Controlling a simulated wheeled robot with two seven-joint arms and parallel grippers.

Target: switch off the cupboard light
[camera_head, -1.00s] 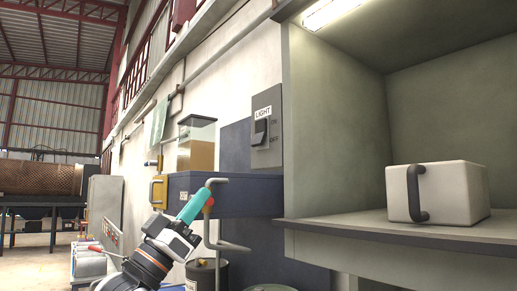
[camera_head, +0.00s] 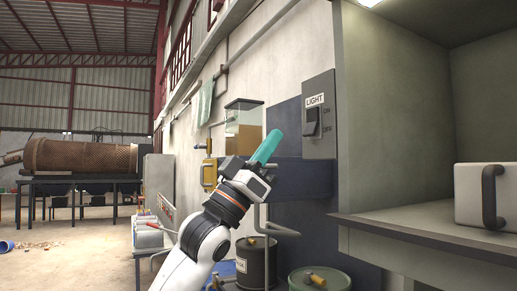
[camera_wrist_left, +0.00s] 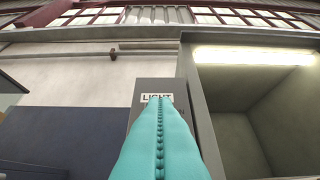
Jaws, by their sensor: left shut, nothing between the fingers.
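The light switch (camera_head: 312,122) is a dark rocker on a grey plate (camera_head: 319,146) labelled LIGHT, with ON above and OFF below at its right. It is on the wall left of the cupboard (camera_head: 388,130). The cupboard's lamp (camera_head: 369,2) is lit; it also shows as a bright strip in the left wrist view (camera_wrist_left: 252,55). My left gripper (camera_head: 272,140), with teal fingers, is shut and empty, left of the switch and below its height in the head view.
A white box with a dark handle (camera_head: 483,195) stands on the cupboard shelf (camera_head: 420,218), whose edge juts out right of the switch. A clear hopper (camera_head: 243,118) is behind my gripper. Drums (camera_head: 319,280) stand below. Open floor lies left.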

